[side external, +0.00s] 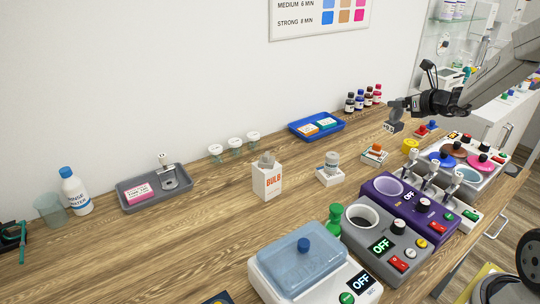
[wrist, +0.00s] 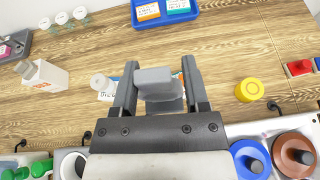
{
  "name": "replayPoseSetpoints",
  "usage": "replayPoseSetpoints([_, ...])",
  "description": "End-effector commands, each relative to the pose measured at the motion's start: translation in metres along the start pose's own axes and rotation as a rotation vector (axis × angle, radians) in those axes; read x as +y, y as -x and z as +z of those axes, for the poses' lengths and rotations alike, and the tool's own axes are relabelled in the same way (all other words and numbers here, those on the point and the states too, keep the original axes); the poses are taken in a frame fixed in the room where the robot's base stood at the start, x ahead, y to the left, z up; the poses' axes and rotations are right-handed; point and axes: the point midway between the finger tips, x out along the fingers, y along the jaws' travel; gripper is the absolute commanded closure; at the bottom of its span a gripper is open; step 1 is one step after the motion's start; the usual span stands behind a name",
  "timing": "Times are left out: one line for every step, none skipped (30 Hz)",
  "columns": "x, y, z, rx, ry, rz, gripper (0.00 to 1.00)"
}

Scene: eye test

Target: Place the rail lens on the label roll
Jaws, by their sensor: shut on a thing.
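My gripper (side external: 398,107) is shut on a grey blocky piece (side external: 394,126), which I take to be the rail lens. It hangs below the fingers above the back right of the table. In the wrist view the grey piece (wrist: 158,82) sits between both fingers. A short yellow cylinder (side external: 410,145), the likeliest label roll, stands on the wood below and slightly right of the held piece. In the wrist view this yellow cylinder (wrist: 248,90) is right of the gripper, apart from it, with nothing seen on top.
A blue tray (side external: 336,124) and several dark bottles (side external: 363,102) stand behind. A small orange-topped block (side external: 375,153) and a white-based jar (side external: 331,165) are nearby. Purple (side external: 415,208) and grey machines line the front. A BULB box (side external: 267,182) stands further left.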

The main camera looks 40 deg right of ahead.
Motion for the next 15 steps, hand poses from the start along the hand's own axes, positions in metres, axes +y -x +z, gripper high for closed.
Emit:
replayPoseSetpoints([-0.019, 0.010, -0.002, -0.002, -0.019, -0.047, 1.00])
replayPoseSetpoints([-0.029, 0.016, -0.004, -0.003, -0.031, -0.073, 1.00])
replayPoseSetpoints([-0.042, 0.023, -0.006, -0.004, -0.045, -0.106, 1.00])
replayPoseSetpoints([-0.050, 0.028, -0.007, -0.005, -0.055, -0.129, 1.00])
replayPoseSetpoints([-0.059, 0.034, -0.009, -0.006, -0.065, -0.153, 1.00])
replayPoseSetpoints([-0.069, 0.041, -0.011, -0.007, -0.077, -0.181, 1.00])
replayPoseSetpoints([-0.076, 0.046, -0.013, -0.007, -0.085, -0.201, 1.00])
replayPoseSetpoints([-0.082, 0.050, -0.014, -0.007, -0.093, -0.219, 1.00])
replayPoseSetpoints([-0.090, 0.056, -0.016, -0.008, -0.103, -0.241, 1.00])
replayPoseSetpoints([-0.095, 0.060, -0.018, -0.008, -0.108, -0.255, 1.00])
replayPoseSetpoints([-0.099, 0.063, -0.019, -0.009, -0.114, -0.268, 1.00])
replayPoseSetpoints([-0.104, 0.067, -0.020, -0.009, -0.121, -0.283, 1.00])
replayPoseSetpoints([-0.107, 0.070, -0.021, -0.010, -0.125, -0.292, 1.00])
replayPoseSetpoints([-0.110, 0.072, -0.021, -0.010, -0.129, -0.300, 1.00])
replayPoseSetpoints([-0.113, 0.074, -0.022, -0.010, -0.132, -0.308, 1.00])
